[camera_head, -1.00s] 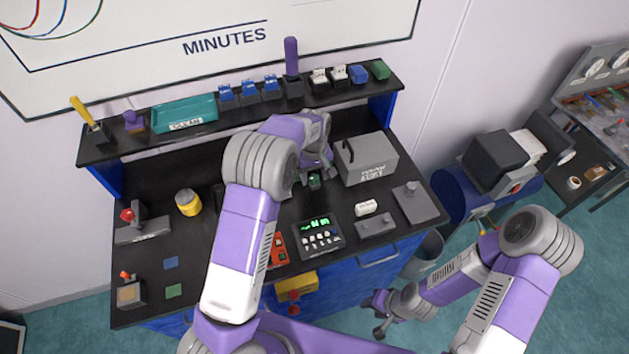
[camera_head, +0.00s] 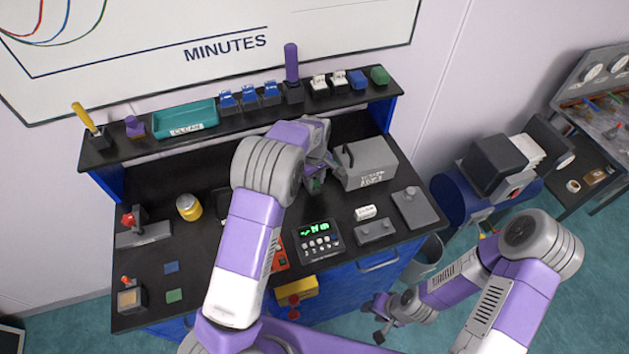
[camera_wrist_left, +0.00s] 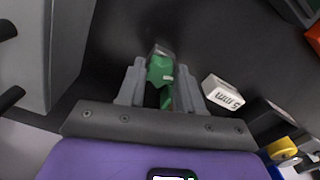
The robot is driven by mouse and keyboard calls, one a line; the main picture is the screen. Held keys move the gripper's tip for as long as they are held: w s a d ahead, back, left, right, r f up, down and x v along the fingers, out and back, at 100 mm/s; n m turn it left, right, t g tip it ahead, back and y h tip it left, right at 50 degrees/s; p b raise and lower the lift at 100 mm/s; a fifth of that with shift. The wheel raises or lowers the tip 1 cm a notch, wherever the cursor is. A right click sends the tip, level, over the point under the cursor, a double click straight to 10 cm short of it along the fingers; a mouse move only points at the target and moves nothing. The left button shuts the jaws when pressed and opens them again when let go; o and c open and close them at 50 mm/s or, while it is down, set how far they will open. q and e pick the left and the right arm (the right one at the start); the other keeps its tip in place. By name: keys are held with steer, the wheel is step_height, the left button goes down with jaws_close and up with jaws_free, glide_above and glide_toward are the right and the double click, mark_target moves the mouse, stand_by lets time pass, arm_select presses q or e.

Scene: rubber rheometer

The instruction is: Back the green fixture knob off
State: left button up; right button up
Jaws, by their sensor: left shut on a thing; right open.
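The green knob (camera_wrist_left: 160,72) is between the fingers of my left gripper (camera_wrist_left: 162,88) in the left wrist view. The fingers are shut on it, and a greyish part shows just beyond the knob. In the head view only a little green (camera_head: 315,186) shows beside the left gripper (camera_head: 317,178), left of the grey box. My wrist and fingers hide most of the fixture there. My right gripper (camera_head: 375,320) is open and empty, low beyond the front of the bench.
The grey box (camera_head: 372,167) with a dark handle stands close right of my left gripper. A white labelled block (camera_wrist_left: 222,92) lies near the fingers. A black control panel (camera_head: 318,242) with green digits is in front. A shelf (camera_head: 215,125) runs behind.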

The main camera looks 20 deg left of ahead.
arm_select(q)
steer(key=shift+n, duration=0.4)
steer(key=n+p, duration=0.1)
steer(key=n, duration=0.1)
steer(key=shift+r+n, duration=0.1)
steer(key=shift+n, duration=1.2)
steer(key=n+p, duration=0.1)
steer(key=n, duration=0.1)
steer(key=shift+n, duration=0.3)
steer(key=shift+n+p, duration=0.45)
steer(key=shift+n, duration=0.55)
